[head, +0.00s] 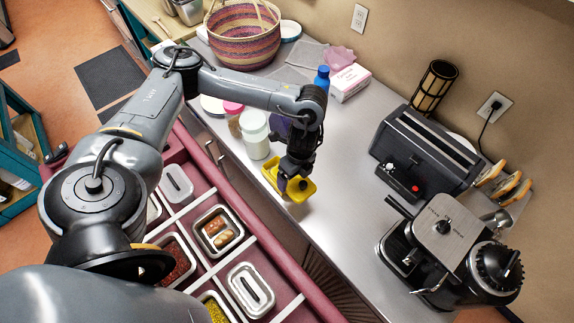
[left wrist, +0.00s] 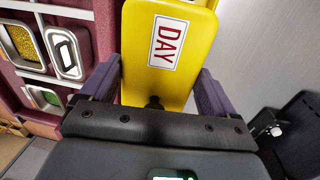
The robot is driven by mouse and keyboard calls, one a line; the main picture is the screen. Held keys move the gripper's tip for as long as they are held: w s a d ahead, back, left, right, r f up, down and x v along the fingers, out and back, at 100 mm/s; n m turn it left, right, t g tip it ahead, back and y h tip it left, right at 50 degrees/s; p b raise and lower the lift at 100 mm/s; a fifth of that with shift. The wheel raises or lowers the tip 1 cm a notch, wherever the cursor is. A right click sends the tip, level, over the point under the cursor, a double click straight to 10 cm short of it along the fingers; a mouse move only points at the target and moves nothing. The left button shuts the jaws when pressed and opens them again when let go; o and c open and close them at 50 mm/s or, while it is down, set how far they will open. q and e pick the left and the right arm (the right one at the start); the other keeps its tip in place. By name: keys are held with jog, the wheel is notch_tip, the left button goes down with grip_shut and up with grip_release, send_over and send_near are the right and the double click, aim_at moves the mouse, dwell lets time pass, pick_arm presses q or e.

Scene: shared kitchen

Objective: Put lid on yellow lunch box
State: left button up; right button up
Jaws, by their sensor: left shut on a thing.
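In the head view, a yellow lunch box (head: 268,173) is on the grey counter near its front edge, under my left gripper (head: 294,182). My arm and gripper cover part of the yellow. In the left wrist view, my left gripper (left wrist: 156,92) is shut on a flat yellow piece with a white label reading "DAY", which looks like the yellow lid (left wrist: 187,80). One purple finger is on each side of it. I cannot tell where lid and box meet, or whether they touch. My right gripper is not in view.
Jars (head: 254,135), a blue-capped bottle (head: 321,79) and a pink-white box (head: 350,82) stand behind. A black toaster (head: 425,150) and a coffee machine (head: 440,245) are on the right. Food pans (head: 218,231) lie below the front edge. Counter is clear right of the box.

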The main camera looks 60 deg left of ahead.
pick_arm(q)
jog(key=shift+d+r, duration=0.6)
jog(key=shift+d, duration=0.35)
jog(key=shift+w+d+r+m+p, duration=0.1)
jog(key=shift+d+m+p, duration=0.05)
jog(key=shift+m+p, duration=0.2)
jog(key=w+a+r+m+p, duration=0.1)
jog(key=w+a+r+p, duration=0.15)
jog(key=w+a, duration=0.4)
jog(key=shift+s+a+f+n+t+p, duration=0.75)
jog(key=shift+s+a+f+p, duration=0.55)
jog(key=shift+s+a, duration=1.65)
jog(key=f+b, duration=0.6)
jog(key=s+d+f+b, duration=0.1)
jog(key=f+b, duration=0.1)
jog(key=b, duration=0.1)
jog(key=shift+f, duration=0.8)
